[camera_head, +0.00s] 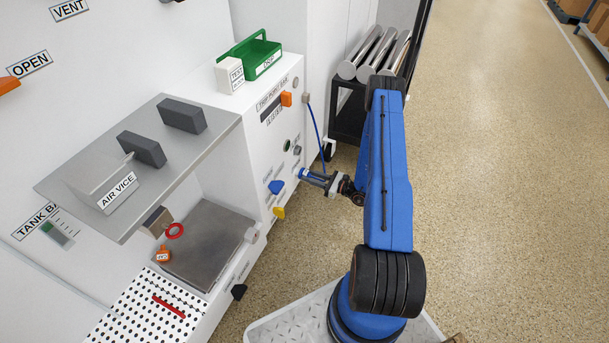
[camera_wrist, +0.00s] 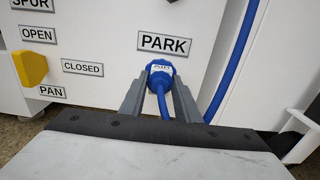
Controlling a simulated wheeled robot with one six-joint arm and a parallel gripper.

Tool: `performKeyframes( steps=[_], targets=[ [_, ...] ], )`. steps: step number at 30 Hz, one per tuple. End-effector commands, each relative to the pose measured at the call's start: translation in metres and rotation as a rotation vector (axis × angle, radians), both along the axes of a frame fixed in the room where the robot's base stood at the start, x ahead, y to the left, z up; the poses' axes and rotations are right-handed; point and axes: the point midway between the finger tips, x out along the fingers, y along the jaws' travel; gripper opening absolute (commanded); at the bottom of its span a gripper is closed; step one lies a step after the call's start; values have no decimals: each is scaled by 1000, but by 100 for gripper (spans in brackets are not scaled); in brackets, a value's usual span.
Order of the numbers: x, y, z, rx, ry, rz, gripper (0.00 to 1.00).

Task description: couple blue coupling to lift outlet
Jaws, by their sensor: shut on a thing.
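The blue coupling (camera_wrist: 160,76), marked AIR, is at the panel below the PARK label (camera_wrist: 165,42) in the wrist view. My gripper (camera_wrist: 158,88) is shut on it, one finger on each side. A blue hose (camera_wrist: 232,65) runs from the coupling. In the head view my gripper (camera_head: 314,179) is at the front face of the white cabinet, with the blue coupling (camera_head: 303,173) at its tip. Whether the coupling is still seated in the park spot cannot be told. I cannot make out a lift outlet label in either view.
A yellow handle (camera_wrist: 30,67) stands by OPEN and CLOSED labels left of the coupling. A blue handle (camera_head: 276,187) sits on the cabinet face. A dark cart (camera_head: 347,120) with metal rolls stands behind.

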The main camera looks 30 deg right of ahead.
Motion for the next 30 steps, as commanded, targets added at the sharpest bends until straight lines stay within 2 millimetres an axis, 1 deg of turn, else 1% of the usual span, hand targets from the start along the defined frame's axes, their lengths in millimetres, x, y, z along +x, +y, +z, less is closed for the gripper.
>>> performKeyframes(
  steps=[30],
  targets=[
    [-9,-7,0,0,0,0,2]
  ],
)
